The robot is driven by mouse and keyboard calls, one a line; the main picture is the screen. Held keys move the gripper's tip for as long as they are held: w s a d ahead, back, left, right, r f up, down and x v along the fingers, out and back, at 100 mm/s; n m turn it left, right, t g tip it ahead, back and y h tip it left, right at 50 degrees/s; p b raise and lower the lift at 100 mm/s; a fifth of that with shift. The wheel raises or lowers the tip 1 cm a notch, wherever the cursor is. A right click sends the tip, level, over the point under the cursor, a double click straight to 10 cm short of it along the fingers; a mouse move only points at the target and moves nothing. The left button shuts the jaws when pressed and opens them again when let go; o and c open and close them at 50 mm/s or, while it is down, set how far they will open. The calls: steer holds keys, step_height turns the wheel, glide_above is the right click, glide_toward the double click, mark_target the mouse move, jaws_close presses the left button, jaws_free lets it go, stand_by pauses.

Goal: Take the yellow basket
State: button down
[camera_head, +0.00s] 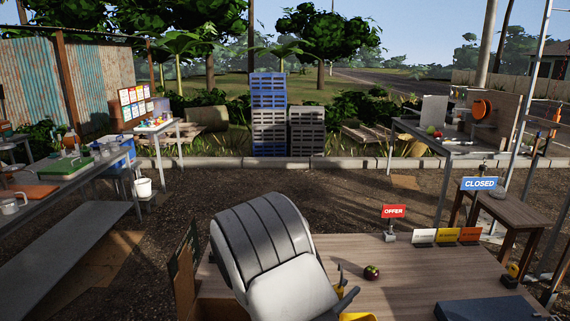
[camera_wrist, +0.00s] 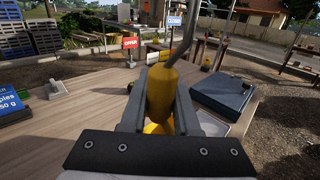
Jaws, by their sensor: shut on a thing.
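The yellow basket (camera_head: 357,317) shows only as a small yellow part at the bottom edge of the head view, beside my gripper (camera_head: 347,300). My arm hides much of that area. In the wrist view my gripper (camera_wrist: 163,80) is shut on a yellow handle-like part of the yellow basket (camera_wrist: 161,92), which stands between the two fingers. A thin grey bar curves up from the yellow part. More yellow shows lower between the fingers. The rest of the basket is hidden, and I cannot tell whether it touches the table.
A CLOSED sign (camera_head: 479,184) stands behind. The tabletop between fruit and cards is clear.

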steer(key=s, duration=1.3)
steer(key=shift+s+b, duration=0.15)
steer(key=shift+b, duration=0.2)
stand_by(0.8)
